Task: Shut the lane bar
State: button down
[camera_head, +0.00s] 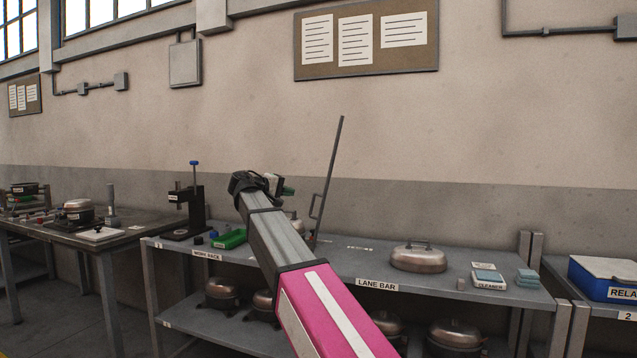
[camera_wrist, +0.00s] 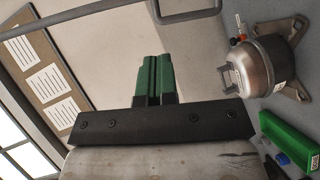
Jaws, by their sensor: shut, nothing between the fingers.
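The lane bar (camera_head: 331,172) is a thin dark rod that stands raised and steep above the bench, leaning a little right, with a handle loop on its left side. In the wrist view the bar (camera_wrist: 62,17) crosses the top left, and its grey handle loop (camera_wrist: 187,16) shows at the top. My gripper (camera_head: 288,190) is left of the bar in the head view. Its green fingers (camera_wrist: 153,78) are together and empty, with a visible gap between them and the handle. The bar's foot is partly hidden behind my arm.
The bench edge carries a "LANE BAR" label (camera_head: 377,285). A compressor (camera_wrist: 272,65) stands near the bar, mostly hidden by my arm in the head view. A green box (camera_head: 229,239) is left.

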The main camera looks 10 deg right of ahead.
notch_tip(320, 180, up, 5)
jog(key=a+h, duration=0.1)
jog(key=s+d+x, duration=0.1)
jog(key=s+x, duration=0.1)
jog(key=x, duration=1)
jog(key=shift+s+d, duration=0.25)
jog(key=shift+d+f, duration=0.1)
jog(key=shift+f, duration=0.1)
